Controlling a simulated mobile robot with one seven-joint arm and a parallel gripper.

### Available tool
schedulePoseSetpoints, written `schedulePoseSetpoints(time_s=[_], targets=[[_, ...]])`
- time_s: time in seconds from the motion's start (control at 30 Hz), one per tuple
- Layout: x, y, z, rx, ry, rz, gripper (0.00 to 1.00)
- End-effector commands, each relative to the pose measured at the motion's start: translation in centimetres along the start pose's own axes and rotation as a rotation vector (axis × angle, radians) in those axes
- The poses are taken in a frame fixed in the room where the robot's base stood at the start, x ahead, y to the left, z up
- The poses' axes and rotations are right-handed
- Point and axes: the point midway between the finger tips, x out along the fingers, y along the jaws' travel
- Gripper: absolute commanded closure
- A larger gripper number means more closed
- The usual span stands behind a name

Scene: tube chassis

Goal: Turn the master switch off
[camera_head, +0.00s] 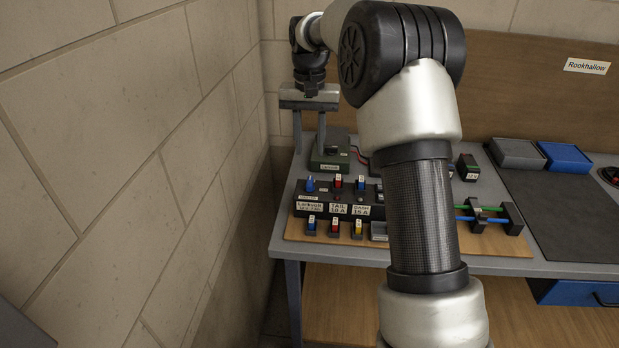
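I cannot tell for sure which part is the master switch. A red and black round device (611,175) is cut off at the right edge of the picture; its position is not readable. A black fuse panel (330,198) carries blue and red pieces on top and labels such as "TAIL 10 A" and "DASH 15 A". A grey-green box (330,157) stands behind it, and its label is too small to read. My gripper (310,150) is at the back left, over this box, pointing down. Its two fingers are wide apart with nothing seen between them.
My arm hides the middle of the bench (520,262). A wooden board (300,233) holds small blue, red and yellow pieces. A small "12 V" block (467,165), green and blue rods (485,217), a grey bin (515,153) and a blue bin (563,157) stand right. A wall is close left.

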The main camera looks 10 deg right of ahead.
Motion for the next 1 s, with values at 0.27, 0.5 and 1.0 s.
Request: schedulePoseSetpoints(time_s=[0.27, 0.5, 1.0], targets=[[6.2, 0.0, 0.1, 0.0, -0.002, 0.001, 0.69], [9.5, 0.0, 0.0, 0.001, -0.001, 0.0, 0.69], [10.3, 0.0, 0.0, 0.0, 0.001, 0.0, 0.82]])
